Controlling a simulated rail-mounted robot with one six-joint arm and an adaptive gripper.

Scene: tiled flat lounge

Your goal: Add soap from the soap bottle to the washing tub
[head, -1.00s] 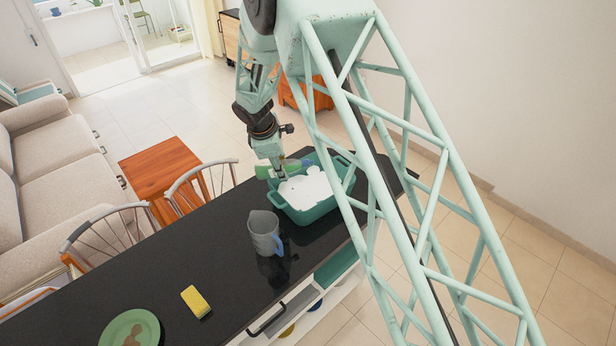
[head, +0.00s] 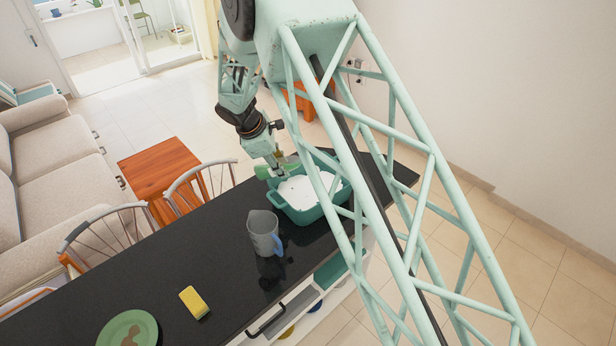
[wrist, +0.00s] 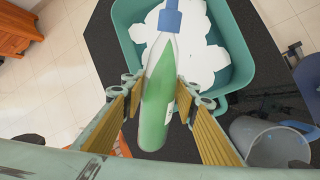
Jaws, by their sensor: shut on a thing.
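The soap bottle (wrist: 157,105) is green with a clear, pale neck and a blue cap (wrist: 169,18). In the wrist view my gripper (wrist: 160,90) is shut on it, with a finger on each side of its body. The cap end points across the washing tub (wrist: 238,70), a teal tub holding white foam (wrist: 200,55). In the head view the tub (head: 299,216) stands on the black counter, partly behind my lattice arm link. My gripper (head: 278,160) and the green bottle (head: 272,171) are at the tub's far left rim. I see no soap stream.
A grey pitcher (head: 262,232) with a blue handle stands close in front of the tub. A yellow sponge (head: 193,302) and a stained green plate (head: 115,328) lie nearer on the black counter (head: 175,255). Chairs (head: 205,185) line its left side.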

